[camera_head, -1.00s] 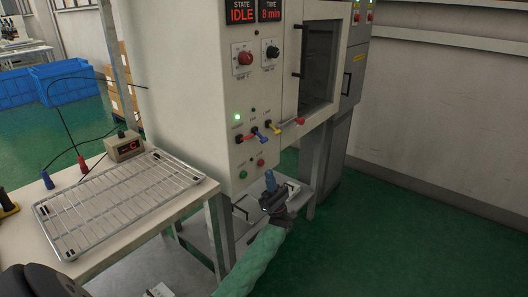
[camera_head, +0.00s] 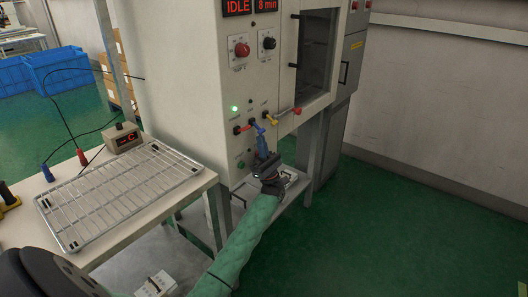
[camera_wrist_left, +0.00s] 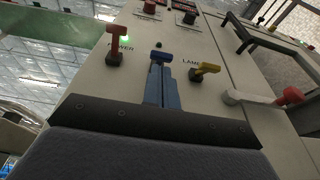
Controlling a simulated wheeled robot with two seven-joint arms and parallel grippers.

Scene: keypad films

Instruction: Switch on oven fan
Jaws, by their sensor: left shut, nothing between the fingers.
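The oven (camera_head: 185,70) has a row of switches on its front panel. A red switch (camera_wrist_left: 115,42) labelled POWER is at left, a blue switch (camera_wrist_left: 161,56) is in the middle, and a yellow switch (camera_wrist_left: 207,69) labelled LAMP is at right. The blue switch's own label is hidden. My left gripper (camera_head: 261,142) is shut and empty, just below the blue switch. In the left wrist view its blue fingers (camera_wrist_left: 161,82) line up under the blue switch and hide its base; I cannot tell whether they touch it. My right gripper is not in view.
A green light (camera_head: 234,108) glows above the red switch. The oven's red-ended door handle (camera_head: 297,111) is to the right of the switches. A wire rack (camera_head: 120,194) lies on the table at left. Open green floor (camera_head: 400,230) is at right.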

